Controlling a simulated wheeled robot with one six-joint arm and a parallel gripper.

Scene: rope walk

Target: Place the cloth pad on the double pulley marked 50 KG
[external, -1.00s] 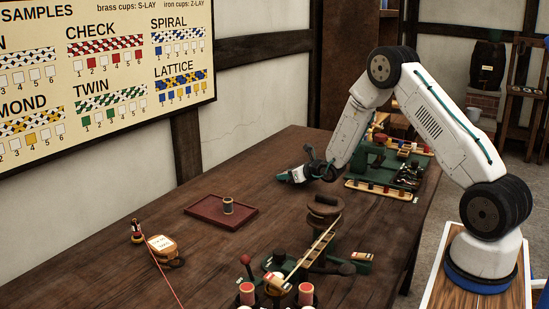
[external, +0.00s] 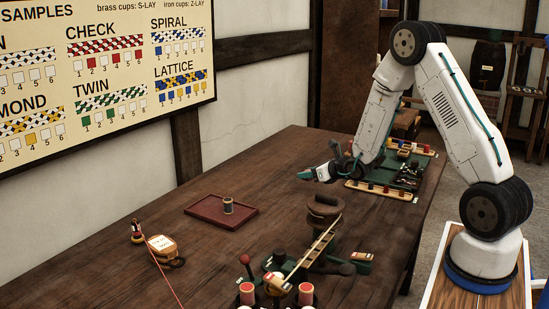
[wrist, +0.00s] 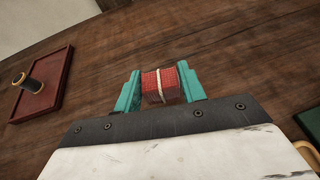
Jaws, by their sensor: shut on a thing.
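My gripper (wrist: 160,88) is shut on a small red, woven-looking bundle with a pale band (wrist: 152,86), which appears to be the cloth pad. The bundle sits between the teal fingers in the wrist view, above the bare table. In the external view my gripper (external: 307,175) is above the far part of the table, and the bundle cannot be made out there. A wooden block with a white label (external: 162,244) lies at the table's front left and looks like the pulley. Its lettering is too small to read surely. My gripper is well apart from it.
A dark red tray (external: 205,221) holding an upright spool (external: 228,206) lies mid-table. A green machine with a wooden ladder-like bar (external: 316,245) stands front centre. A green rack (external: 385,168) is at the back right. A pink line (external: 170,284) runs along the front left.

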